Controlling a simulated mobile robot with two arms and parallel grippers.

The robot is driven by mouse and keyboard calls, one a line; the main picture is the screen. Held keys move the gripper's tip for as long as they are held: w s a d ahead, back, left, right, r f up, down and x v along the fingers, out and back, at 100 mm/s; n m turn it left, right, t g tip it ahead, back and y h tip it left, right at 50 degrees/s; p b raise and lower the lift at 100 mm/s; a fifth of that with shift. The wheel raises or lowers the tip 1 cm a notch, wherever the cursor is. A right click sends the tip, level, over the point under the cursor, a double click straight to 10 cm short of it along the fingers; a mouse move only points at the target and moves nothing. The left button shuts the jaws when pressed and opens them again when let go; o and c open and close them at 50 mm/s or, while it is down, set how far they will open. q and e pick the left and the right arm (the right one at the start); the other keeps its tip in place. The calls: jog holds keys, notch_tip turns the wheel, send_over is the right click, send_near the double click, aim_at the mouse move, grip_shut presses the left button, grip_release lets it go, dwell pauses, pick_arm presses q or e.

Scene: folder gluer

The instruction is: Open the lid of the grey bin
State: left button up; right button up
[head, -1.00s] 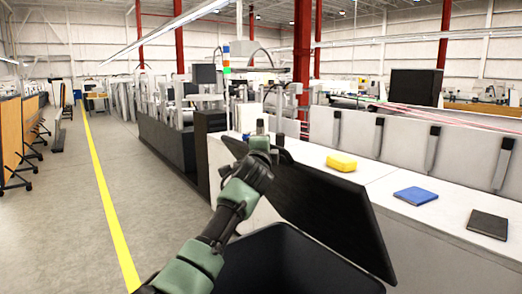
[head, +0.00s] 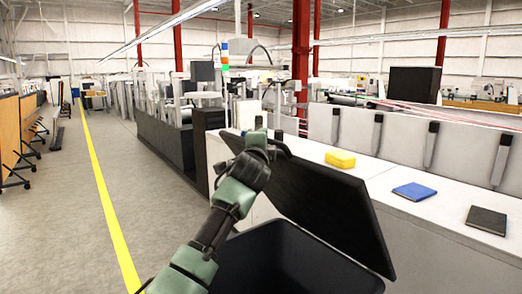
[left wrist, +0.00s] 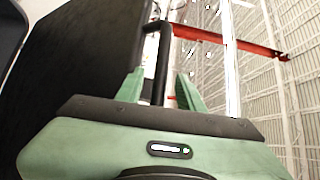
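The bin (head: 290,262) is dark grey, nearly black, and stands at the bottom centre of the head view. Its black lid (head: 325,205) is raised and tilted, leaving the bin's mouth exposed. My left gripper (head: 262,128) is at the lid's upper left edge. In the left wrist view, the lid (left wrist: 85,55) fills the left side. The green fingers of my left gripper (left wrist: 161,90) stand apart, with a thin black bar (left wrist: 161,60) showing between them. I cannot tell whether they touch the bar. My right gripper is not in view.
A long white machine (head: 430,240) stands right behind the bin, with a yellow block (head: 340,159), a blue book (head: 414,191) and a black book (head: 487,220) on top. Open floor with a yellow line (head: 105,190) lies to the left.

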pick_arm(q)
jog(key=s+a+b, duration=0.1)
jog(key=s+b, duration=0.1)
jog(key=s, duration=0.4)
jog(key=shift+b, duration=0.35)
